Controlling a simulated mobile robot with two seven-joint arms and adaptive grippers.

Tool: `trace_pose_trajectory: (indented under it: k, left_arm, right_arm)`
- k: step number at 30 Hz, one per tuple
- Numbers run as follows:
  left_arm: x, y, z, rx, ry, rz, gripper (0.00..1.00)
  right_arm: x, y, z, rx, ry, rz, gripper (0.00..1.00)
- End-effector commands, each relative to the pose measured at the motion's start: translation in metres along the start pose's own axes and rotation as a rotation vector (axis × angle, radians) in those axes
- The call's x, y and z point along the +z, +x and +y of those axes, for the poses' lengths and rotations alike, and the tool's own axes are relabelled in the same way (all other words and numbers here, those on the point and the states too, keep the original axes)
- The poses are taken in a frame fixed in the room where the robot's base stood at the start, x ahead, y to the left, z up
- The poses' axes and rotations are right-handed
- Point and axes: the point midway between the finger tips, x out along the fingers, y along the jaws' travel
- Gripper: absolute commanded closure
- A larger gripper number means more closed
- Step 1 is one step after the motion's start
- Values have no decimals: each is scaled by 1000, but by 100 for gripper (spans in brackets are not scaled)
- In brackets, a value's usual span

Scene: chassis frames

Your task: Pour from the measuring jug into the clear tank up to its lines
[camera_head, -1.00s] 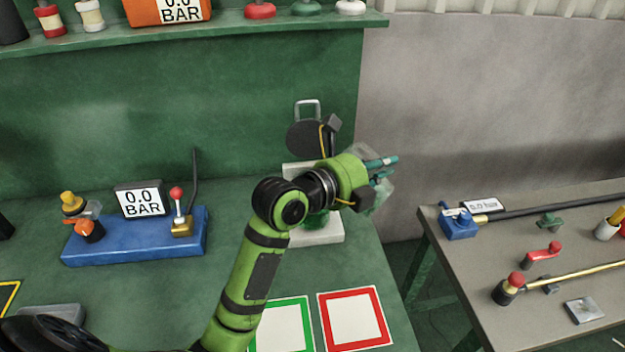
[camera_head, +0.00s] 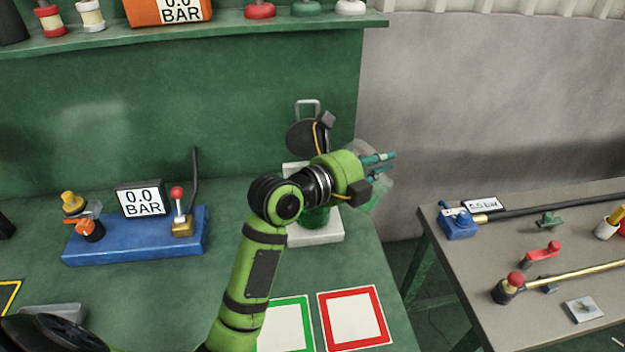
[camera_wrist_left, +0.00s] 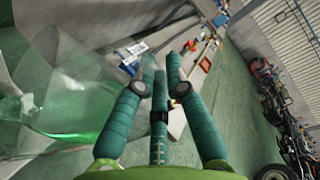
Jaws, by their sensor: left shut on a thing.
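My left gripper (camera_head: 380,160) is shut on the clear measuring jug (camera_head: 376,192), near the right edge of the green bench. In the camera_head view the jug shows only in part, behind and below the fingers, and looks tilted. In the left wrist view the jug (camera_wrist_left: 75,85) is large and see-through at the left, beside the fingers (camera_wrist_left: 158,75), with a green tint low in it. A green thing (camera_head: 318,216) stands on a pale base (camera_head: 322,234) behind my wrist, mostly hidden. I cannot tell whether it is the clear tank. My right gripper is not in view.
A blue block (camera_head: 140,240) with a gauge and red-knobbed lever stands at left. A green-framed card (camera_head: 288,328) and a red-framed card (camera_head: 352,318) lie at the front. A gap separates the bench from the grey table (camera_head: 530,215) at right.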

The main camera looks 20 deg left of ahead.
Motion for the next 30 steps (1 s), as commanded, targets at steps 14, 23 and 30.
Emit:
trace_pose_trajectory:
  k: [14,23,30]
  left_arm:
    - [-8,3,6,22,62,3,100]
    - [-28,11,15,100,255,3,100]
    - [-37,15,19,147,374,7,100]
  right_arm:
    - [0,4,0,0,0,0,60]
    - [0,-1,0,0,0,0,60]
    - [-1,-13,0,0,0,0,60]
